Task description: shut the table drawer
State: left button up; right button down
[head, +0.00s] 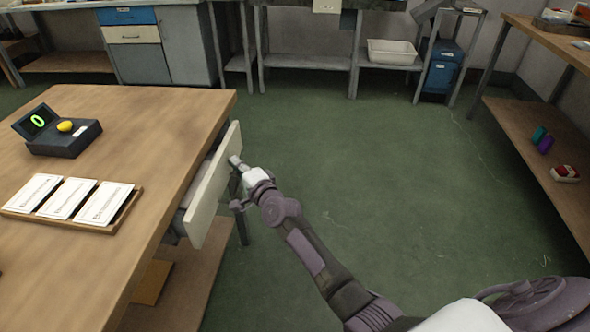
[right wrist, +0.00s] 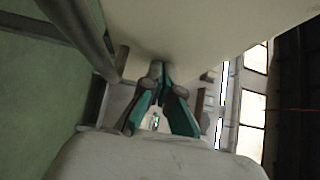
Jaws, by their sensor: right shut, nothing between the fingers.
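The table drawer (head: 211,188) sticks partway out of the right side of the wooden table (head: 150,110). Its pale front panel stands apart from the table edge, with a gap showing behind it. My right gripper (head: 237,166) is at the outer face of the panel, toward its far end. In the right wrist view the drawer's pale front (right wrist: 190,35) fills the top middle. The shut, empty fingertips (right wrist: 162,72) point at it, touching or very close; I cannot tell which. My left gripper is not in view.
A black device (head: 65,135) with a green zero and yellow button sits on the table, near a wooden tray (head: 75,221) of white cards. Green floor to the right is clear. A shelf unit (head: 545,150) stands at the far right.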

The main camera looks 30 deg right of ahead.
aim_at(225, 167)
jog(key=w+a, duration=0.2)
jog(key=a, duration=0.1)
jog(key=shift+w+a, duration=0.1)
jog(key=shift+a, duration=0.05)
jog(key=shift+a+r, duration=0.1)
jog(key=shift+r, duration=0.05)
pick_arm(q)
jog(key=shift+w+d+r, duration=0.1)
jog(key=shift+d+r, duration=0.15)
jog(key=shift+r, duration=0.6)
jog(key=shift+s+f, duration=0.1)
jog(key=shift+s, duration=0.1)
pick_arm(e)
jog(key=shift+a+r, duration=0.1)
